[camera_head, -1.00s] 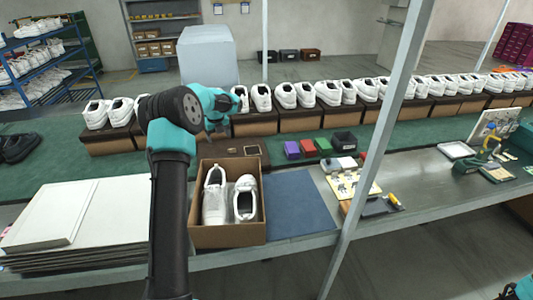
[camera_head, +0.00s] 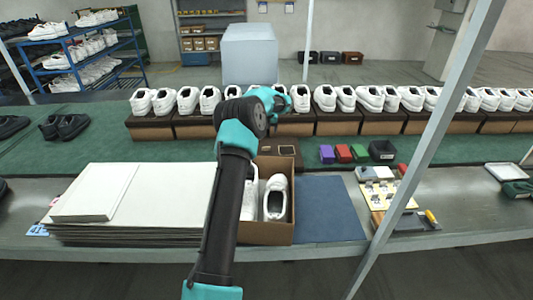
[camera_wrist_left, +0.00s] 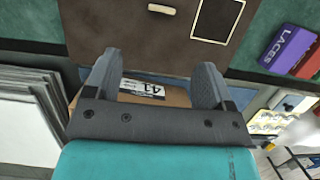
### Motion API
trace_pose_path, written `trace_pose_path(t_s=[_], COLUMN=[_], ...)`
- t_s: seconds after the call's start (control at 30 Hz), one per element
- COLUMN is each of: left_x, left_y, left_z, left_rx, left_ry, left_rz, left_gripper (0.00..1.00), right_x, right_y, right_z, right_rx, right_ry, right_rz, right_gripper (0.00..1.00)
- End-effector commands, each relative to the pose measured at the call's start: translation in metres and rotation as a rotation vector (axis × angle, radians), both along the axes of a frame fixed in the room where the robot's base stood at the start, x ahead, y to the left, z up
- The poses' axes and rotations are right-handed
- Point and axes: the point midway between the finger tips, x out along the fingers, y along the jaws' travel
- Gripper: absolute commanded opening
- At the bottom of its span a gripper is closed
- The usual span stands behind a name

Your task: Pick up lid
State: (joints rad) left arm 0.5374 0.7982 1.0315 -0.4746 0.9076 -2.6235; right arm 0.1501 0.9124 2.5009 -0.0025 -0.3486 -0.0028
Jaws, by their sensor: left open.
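The dark brown lid (camera_head: 283,147), flat on the green surface behind the open shoe box (camera_head: 280,233), is partly hidden by my left arm in the head view. In the left wrist view the lid (camera_wrist_left: 160,45) fills the top middle, with a small tan tab and a dark framed rectangle on it. My left gripper (camera_wrist_left: 155,75) is open, its fingers apart and pointing at the lid's near edge. Part of a box with a white label reading "41" (camera_wrist_left: 143,88) shows between the fingers. The right gripper is not in view.
White boards (camera_head: 110,200) are stacked left of the shoe box and a blue mat (camera_head: 330,210) lies right of it. A row of shoes on boxes stands behind. Small purple (camera_head: 327,154), red and green boxes sit right of the lid. A slanted grey post (camera_head: 430,140) crosses the right side.

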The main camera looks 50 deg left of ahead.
Motion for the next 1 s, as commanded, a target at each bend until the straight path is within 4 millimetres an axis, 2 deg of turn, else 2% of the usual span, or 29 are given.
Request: trace_pose_path(t_s=[0.2,0.43,1.0], left_x=[0.007,0.012,0.016], left_y=[0.007,0.015,0.018], left_z=[-0.038,-0.070,-0.083], left_rx=[-0.001,0.000,-0.001], left_ry=[0.002,0.001,0.001], left_rz=[0.000,0.000,0.000], left_gripper=[0.77,0.77,0.77], right_x=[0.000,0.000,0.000], right_y=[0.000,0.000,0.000], right_z=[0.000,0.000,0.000], right_rx=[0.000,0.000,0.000], right_ry=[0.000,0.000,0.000], right_rz=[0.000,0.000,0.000], right_gripper=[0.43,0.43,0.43])
